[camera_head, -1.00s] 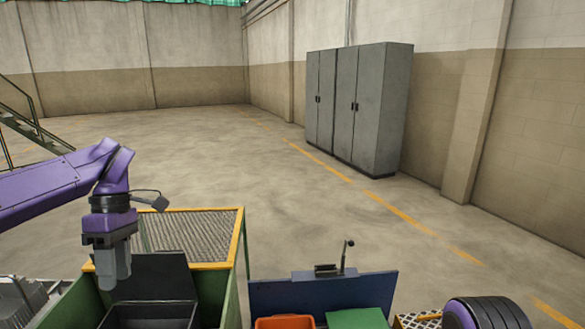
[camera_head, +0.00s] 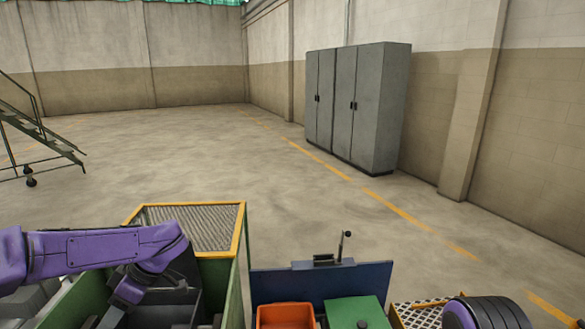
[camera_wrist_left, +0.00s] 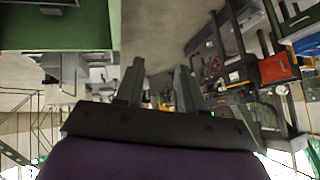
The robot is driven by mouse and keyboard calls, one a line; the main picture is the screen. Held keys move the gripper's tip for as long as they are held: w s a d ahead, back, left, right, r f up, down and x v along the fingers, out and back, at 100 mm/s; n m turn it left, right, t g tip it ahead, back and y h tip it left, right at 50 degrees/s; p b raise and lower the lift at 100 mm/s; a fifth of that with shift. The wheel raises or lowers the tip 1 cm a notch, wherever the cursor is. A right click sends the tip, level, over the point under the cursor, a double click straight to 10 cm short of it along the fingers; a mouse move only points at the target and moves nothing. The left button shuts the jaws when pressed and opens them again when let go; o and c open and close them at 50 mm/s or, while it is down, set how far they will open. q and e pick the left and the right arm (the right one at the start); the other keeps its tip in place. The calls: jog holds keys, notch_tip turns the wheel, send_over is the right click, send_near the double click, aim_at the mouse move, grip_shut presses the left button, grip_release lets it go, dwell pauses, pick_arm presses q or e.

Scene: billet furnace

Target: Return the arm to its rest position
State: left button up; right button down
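My left arm (camera_head: 95,250), purple, reaches in from the left edge of the head view. It lies low and bent over the green-walled bin (camera_head: 233,300). Its gripper cannot be clearly made out in the head view; the bent arm and the lower edge hide most of it. In the left wrist view the left gripper (camera_wrist_left: 160,70) shows two dark fingers standing apart with nothing between them. My right gripper is not in view.
A yellow-framed mesh (camera_head: 195,225) adjoins the bin. A blue panel with a lever (camera_head: 322,278), an orange bin (camera_head: 285,316) and a green box (camera_head: 357,312) stand right of it. Grey cabinets (camera_head: 358,108) stand far off. Open floor lies ahead; stairs (camera_head: 40,130) are at left.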

pick_arm(q)
jog(key=s+f+m+t+y, duration=0.25)
jog(key=f+m+t, duration=0.2)
jog(key=f, duration=0.55)
jog(key=s+f+m+t+y, duration=0.1)
jog(key=s+f+m+t, duration=0.3)
jog(key=f, duration=0.6)
jog(key=s+d+f+m+h, duration=0.2)
jog(key=s+d+f+h, duration=0.15)
jog(key=s+f, duration=0.45)
jog(key=s+d+f+m+h, duration=0.2)
jog(key=s+d+f+h, duration=0.15)
jog(key=s, duration=0.85)
notch_tip(320, 180, down, 14)
jog(key=s+g+b, duration=0.1)
jog(key=b, duration=1.2)
jog(key=shift+a+r+b, duration=0.2)
jog(key=shift+a+b, duration=0.1)
jog(key=shift+a, duration=0.05)
jog(key=shift+s, duration=0.1)
